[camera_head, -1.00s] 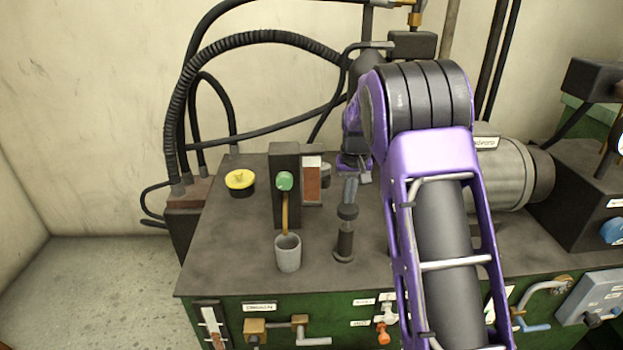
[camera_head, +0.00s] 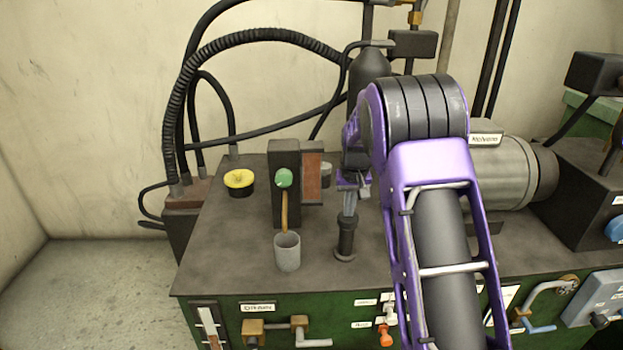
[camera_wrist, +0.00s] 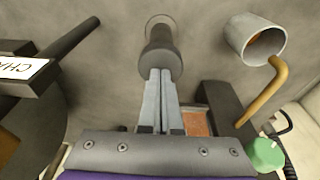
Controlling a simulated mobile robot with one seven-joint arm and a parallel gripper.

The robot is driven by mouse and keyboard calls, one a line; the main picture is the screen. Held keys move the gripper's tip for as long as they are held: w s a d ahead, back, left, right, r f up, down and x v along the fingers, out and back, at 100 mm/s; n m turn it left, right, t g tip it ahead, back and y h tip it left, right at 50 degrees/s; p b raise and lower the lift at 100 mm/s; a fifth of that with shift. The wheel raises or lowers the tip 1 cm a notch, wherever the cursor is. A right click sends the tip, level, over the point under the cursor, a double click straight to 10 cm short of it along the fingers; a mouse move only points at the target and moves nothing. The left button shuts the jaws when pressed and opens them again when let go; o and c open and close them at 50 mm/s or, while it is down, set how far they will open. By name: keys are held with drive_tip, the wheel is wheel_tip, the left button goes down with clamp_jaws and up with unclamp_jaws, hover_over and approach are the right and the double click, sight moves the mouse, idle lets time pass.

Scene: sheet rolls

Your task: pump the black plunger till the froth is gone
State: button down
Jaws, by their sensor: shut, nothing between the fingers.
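The black plunger (camera_head: 346,240) stands upright on the grey bench top, right of the cup, and it also shows in the wrist view (camera_wrist: 161,64). My gripper (camera_head: 348,213) is shut and empty, pointing down onto the plunger's top. In the wrist view its fingertips (camera_wrist: 160,74) meet the black cap, which sits low on its base. Left of the plunger, a sight window (camera_head: 312,177) shows brown fluid over nearly its full height. I see no clear pale froth band in it. The wrist view shows only part of this window (camera_wrist: 196,122).
A grey cup (camera_head: 287,253) stands under a brown spout (camera_head: 285,212) with a green knob (camera_head: 284,179), close left of the plunger. A yellow-topped cap (camera_head: 239,182) is farther left. A motor (camera_head: 513,175) stands at right. Bench top front left is clear.

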drive_tip(key=shift+w+p+v, duration=0.2)
drive_tip(key=shift+p+v, duration=0.45)
drive_tip(key=shift+v, duration=0.2)
drive_tip(key=shift+w+p+v, duration=0.15)
drive_tip(key=shift+p+v, duration=0.45)
drive_tip(key=shift+v, duration=0.3)
drive_tip(key=shift+w+p+v, duration=0.2)
drive_tip(key=shift+p+v, duration=0.45)
drive_tip(key=shift+v, duration=0.2)
drive_tip(key=shift+r, duration=0.1)
drive_tip(key=w+v, duration=0.1)
drive_tip(key=v, duration=0.5)
drive_tip(key=shift+w+r, duration=0.1)
